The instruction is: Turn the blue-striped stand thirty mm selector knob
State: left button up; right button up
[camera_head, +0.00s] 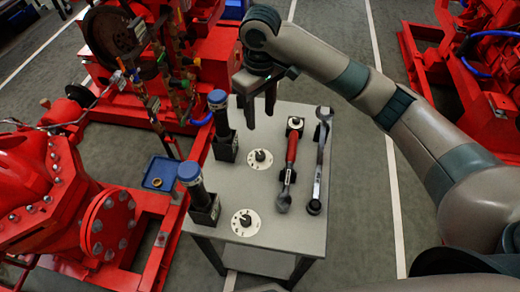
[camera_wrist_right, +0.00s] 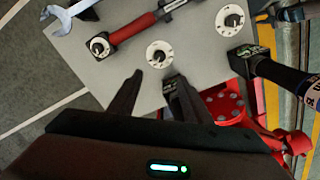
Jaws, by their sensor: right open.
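Two round white dials with black selector knobs lie on the grey table: the far knob (camera_head: 259,157) and the near knob (camera_head: 246,220). Beside each is a black stand holding an upright dark cylinder with a blue top: the far stand (camera_head: 225,147) and the near stand (camera_head: 206,211). I cannot tell which stand is blue-striped. My right gripper (camera_head: 259,106) is open and empty above the table's far end. In the right wrist view its fingers (camera_wrist_right: 157,79) point toward the far knob (camera_wrist_right: 159,54), apart from it; the near knob (camera_wrist_right: 233,19) is beyond. My left gripper is not in view.
A blue tray (camera_head: 160,174) stands left of the table. Red pump machinery (camera_head: 60,210) fills the left.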

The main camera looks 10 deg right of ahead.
aim_at(260, 155)
notch_tip(260, 155, down, 18)
jog(key=p, duration=0.2)
jog(key=shift+r+p, duration=0.25)
jog(key=shift+p, duration=0.15)
jog(key=c, duration=1)
jog(key=shift+c, duration=0.2)
jog(key=shift+r, duration=0.1)
